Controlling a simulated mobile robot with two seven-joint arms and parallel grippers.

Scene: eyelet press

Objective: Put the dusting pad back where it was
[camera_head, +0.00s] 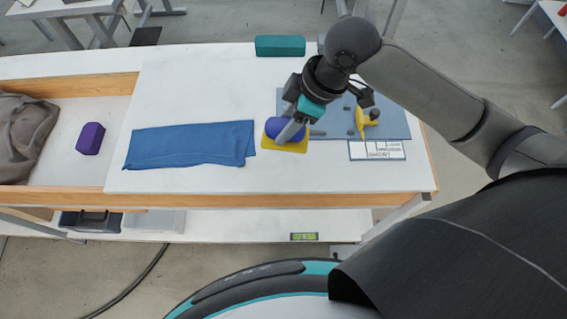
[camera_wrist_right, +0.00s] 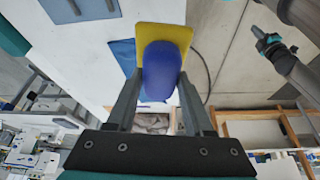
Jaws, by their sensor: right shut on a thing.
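The dusting pad has a blue rounded grip (camera_head: 280,125) on a flat yellow base (camera_head: 287,146). It is between the blue cloth and the grey-blue mat in the head view. My right gripper (camera_head: 293,128) is shut on the blue grip, and a finger crosses in front of it. In the right wrist view the blue grip (camera_wrist_right: 161,72) sits between the two fingers, with the yellow base beyond it. I cannot tell whether the base touches the table. My left gripper (camera_wrist_right: 270,42) appears small at the upper right of the wrist view; its jaws are unclear.
A blue cloth (camera_head: 190,145) lies left of the pad. The mat (camera_head: 395,118) holds a yellow tool (camera_head: 366,120) and small dark parts; a white card (camera_head: 377,150) lies at its front edge. A teal box (camera_head: 280,46) stands behind. A purple block (camera_head: 90,138) is in the left recess.

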